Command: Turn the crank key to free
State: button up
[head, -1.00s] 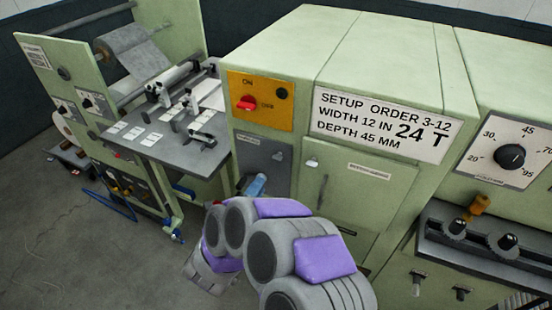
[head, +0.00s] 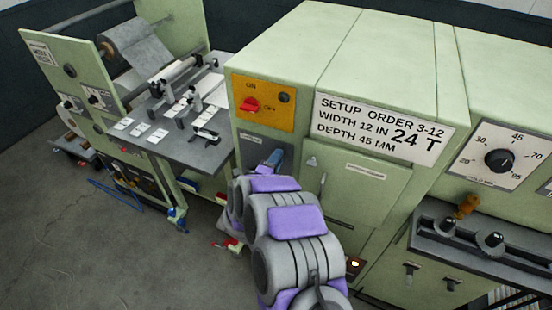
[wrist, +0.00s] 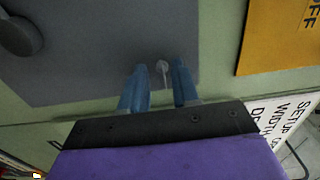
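A small pale metal piece (wrist: 162,70), which looks like the crank key, stands out from a grey panel (wrist: 100,50) in the wrist view. My gripper (wrist: 160,72) has two blue fingers, one on each side of this piece, with gaps visible beside it. The gripper is open, and I cannot tell whether either finger touches the piece. In the head view my gripper (head: 273,158) is in front of the grey panel (head: 251,155) below the orange switch plate. My arm and fingers hide the key there.
The orange plate (head: 263,101) with a red switch (head: 250,105) is just above. A dark round knob (wrist: 20,35) is on the grey panel. A cabinet door with a handle (head: 322,184) is to the right.

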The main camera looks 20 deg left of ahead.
grip_shut()
jog(key=shift+f, duration=0.1)
dwell(0.5)
jog(key=n+p, duration=0.8)
jog(key=n, duration=0.9)
jog(key=shift+s+d+n+p, duration=0.1)
jog(key=shift+n+p, duration=0.25)
jog(key=shift+n, duration=0.05)
dwell(0.4)
